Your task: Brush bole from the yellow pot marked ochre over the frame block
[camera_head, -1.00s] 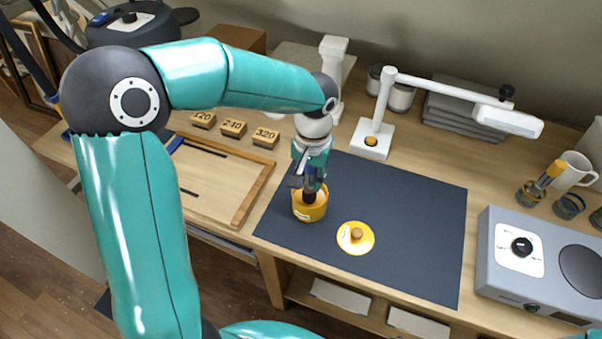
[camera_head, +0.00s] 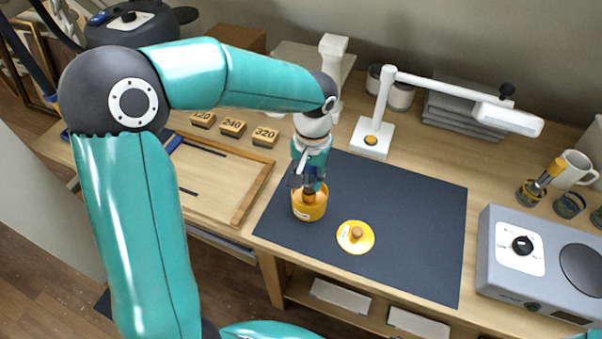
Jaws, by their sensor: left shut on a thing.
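The yellow pot (camera_head: 310,210) stands open near the left edge of the dark mat (camera_head: 400,220), a pale label on its side. I cannot read the label. Its yellow lid (camera_head: 355,238) with a wooden knob lies on the mat to the right. My left gripper (camera_head: 308,184) points down just above the pot, shut on a brush (camera_head: 309,197). A short orange-brown length of it shows between fingers and pot; its tip is hidden. My right gripper is out of view. I cannot make out the frame block for certain.
A wooden-edged tray (camera_head: 240,205) lies left, with blocks marked 120, 240 and 320 (camera_head: 265,137) behind it. A white lamp (camera_head: 372,138) stands behind the mat. A grey hotplate (camera_head: 510,285) and mug (camera_head: 575,170) stand right. The mat's right half is clear.

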